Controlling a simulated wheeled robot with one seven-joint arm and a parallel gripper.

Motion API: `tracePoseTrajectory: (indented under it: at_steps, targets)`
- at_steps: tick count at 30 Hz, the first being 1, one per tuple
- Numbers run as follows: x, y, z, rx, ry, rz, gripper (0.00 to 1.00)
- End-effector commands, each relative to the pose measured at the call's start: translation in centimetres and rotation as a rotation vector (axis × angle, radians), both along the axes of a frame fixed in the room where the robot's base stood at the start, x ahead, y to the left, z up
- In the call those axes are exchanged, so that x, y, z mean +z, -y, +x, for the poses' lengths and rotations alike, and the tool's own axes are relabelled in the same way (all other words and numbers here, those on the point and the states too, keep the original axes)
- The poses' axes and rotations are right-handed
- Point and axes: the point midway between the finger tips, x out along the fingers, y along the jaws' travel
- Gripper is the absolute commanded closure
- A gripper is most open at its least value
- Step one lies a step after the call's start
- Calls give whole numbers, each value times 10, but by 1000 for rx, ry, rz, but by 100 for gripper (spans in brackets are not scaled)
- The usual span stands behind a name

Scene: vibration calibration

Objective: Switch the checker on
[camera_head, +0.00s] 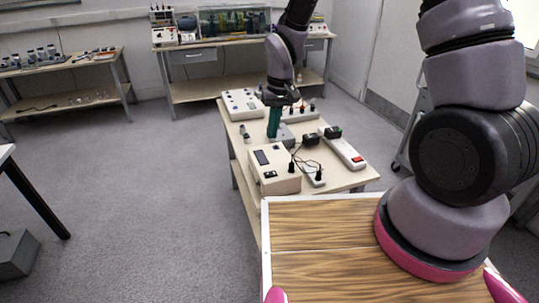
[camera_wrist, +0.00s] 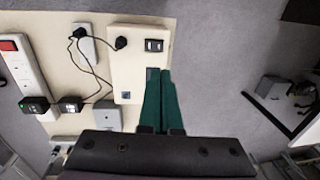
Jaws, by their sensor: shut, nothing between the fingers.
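A cream box (camera_head: 284,184), which I take to be the checker, sits on the near part of the work table. A dark display (camera_head: 262,157) and a plugged-in black lead show on it. My gripper (camera_head: 273,133) has green fingers, shut and empty, pointing down behind the box in the head view. In the wrist view its fingertips (camera_wrist: 160,72) overlap the box's edge and hide part of it. I cannot tell if they touch.
A power strip (camera_head: 343,150) with a red switch lies on the table's right, with black adapters and loose cables beside it. Another cream device (camera_head: 242,104) stands at the back left. A wood-grained surface (camera_head: 320,225) is in front.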

Motion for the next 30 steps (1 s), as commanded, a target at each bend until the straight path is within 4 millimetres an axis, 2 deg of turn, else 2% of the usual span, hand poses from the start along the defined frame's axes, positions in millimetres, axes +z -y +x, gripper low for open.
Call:
tracePoseTrajectory:
  at_steps: [5,12,18,24,30]
  targets:
    - [-27,-3,-3,1,-5,-3,100]
    - [-79,-9,-5,1,-6,-3,100]
    - [-114,-13,-5,0,-4,-2,100]
    - [-132,-15,-5,-1,-2,-1,100]
    - [-135,-16,-5,-1,0,0,100]
